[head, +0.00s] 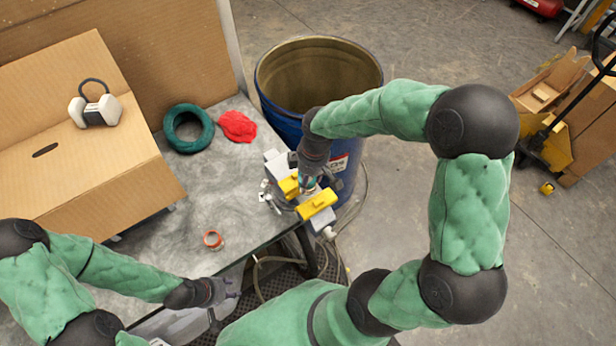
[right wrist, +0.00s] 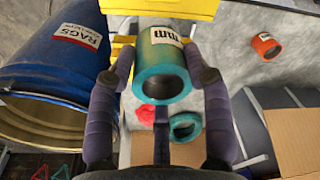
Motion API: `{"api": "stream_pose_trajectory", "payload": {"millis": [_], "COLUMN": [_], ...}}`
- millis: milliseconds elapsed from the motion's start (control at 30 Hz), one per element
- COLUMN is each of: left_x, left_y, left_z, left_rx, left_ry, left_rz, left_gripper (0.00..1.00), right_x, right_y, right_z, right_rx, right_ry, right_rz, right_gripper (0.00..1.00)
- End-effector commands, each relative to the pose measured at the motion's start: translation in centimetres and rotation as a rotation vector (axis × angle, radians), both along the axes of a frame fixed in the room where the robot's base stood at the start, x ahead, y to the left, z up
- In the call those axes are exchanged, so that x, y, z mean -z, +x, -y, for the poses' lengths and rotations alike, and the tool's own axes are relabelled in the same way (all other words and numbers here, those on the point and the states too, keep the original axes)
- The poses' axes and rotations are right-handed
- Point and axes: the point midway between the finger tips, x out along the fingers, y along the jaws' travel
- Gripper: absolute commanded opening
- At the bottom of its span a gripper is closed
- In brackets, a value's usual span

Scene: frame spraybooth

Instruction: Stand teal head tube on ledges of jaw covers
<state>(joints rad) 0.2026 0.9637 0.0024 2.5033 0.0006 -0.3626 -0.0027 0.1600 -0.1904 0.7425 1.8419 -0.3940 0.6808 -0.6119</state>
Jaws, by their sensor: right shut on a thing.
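The teal head tube (right wrist: 160,66), with a white label on its side, sits between the fingers of my right gripper (right wrist: 157,80) in the right wrist view. Those fingers are shut on it from both sides. In the head view my right gripper (head: 307,180) is at the vise and mostly hides the tube. The yellow jaw covers (head: 317,203) (head: 289,187) lie on either side of it, and yellow cover parts (right wrist: 180,8) also show behind the tube in the right wrist view. I cannot tell whether the tube touches the ledges. My left gripper (head: 222,291) is open and empty near the bench's front edge.
A teal ring (head: 188,128) and a red rag (head: 237,126) lie farther back. A cardboard box (head: 90,150) stands left, and a blue barrel (head: 345,160) stands right behind the vise.

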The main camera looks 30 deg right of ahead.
Motion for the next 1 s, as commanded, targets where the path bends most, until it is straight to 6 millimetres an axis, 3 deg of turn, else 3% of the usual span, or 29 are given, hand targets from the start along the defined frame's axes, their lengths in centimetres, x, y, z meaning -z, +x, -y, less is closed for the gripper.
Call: {"api": "stream_pose_trajectory", "payload": {"millis": [1000], "left_x": [1.5], "left_y": [0.0], "left_z": [0.0], "left_rx": [0.000], "left_ry": [0.000], "left_rz": [0.000], "left_gripper": [0.40], "right_x": [1.9], "right_y": [0.0], "right_z": [0.0], "right_rx": [0.000], "right_ry": [0.000], "right_rz": [0.001], "right_gripper": [0.09]}}
